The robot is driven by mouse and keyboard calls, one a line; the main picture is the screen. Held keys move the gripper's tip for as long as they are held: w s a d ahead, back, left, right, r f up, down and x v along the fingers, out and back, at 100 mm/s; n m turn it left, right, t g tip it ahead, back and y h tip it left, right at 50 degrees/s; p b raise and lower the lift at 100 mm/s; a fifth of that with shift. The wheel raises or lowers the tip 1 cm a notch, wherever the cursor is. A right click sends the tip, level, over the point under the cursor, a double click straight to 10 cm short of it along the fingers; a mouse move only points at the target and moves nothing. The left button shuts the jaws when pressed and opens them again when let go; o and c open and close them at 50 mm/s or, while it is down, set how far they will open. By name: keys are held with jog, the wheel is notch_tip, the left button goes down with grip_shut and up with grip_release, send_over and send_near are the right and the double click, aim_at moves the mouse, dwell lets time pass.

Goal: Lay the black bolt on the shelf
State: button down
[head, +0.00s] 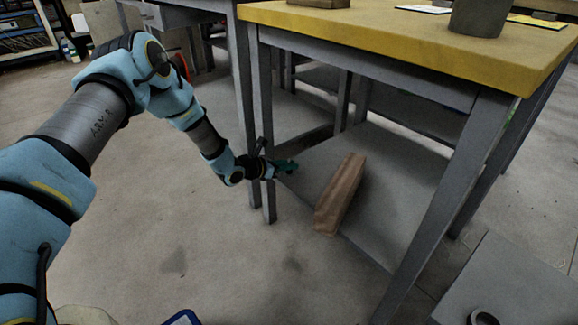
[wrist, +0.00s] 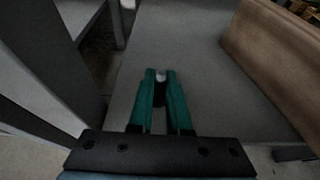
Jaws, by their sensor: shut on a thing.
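My gripper (head: 287,165) has green fingers and is at the left edge of the grey lower shelf (head: 400,180) under the yellow-topped table. In the wrist view, its fingers (wrist: 160,78) are shut on the black bolt (wrist: 159,94), a small dark piece between them with a pale grey spot near its far end. The grey shelf surface (wrist: 205,70) lies beyond and below the fingertips. I cannot tell whether the bolt touches the shelf. In the head view the bolt cannot be made out.
A long brown block-like sack (head: 341,195) lies on the shelf right of my gripper; it also shows at the right of the wrist view (wrist: 275,60). Table legs (head: 268,130) stand close beside my wrist. The shelf is bare between gripper and sack, and right of the sack.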

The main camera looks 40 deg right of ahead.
jog(key=shift+f, duration=0.15)
jog(key=c, duration=0.9)
grip_release()
jog(key=shift+o, duration=0.2)
jog(key=shift+r, duration=0.2)
jog(key=shift+a+r, duration=0.15)
jog(key=shift+a, duration=0.15)
jog(key=p+v, duration=0.3)
jog(key=v, duration=0.8)
jog(key=shift+a, duration=0.2)
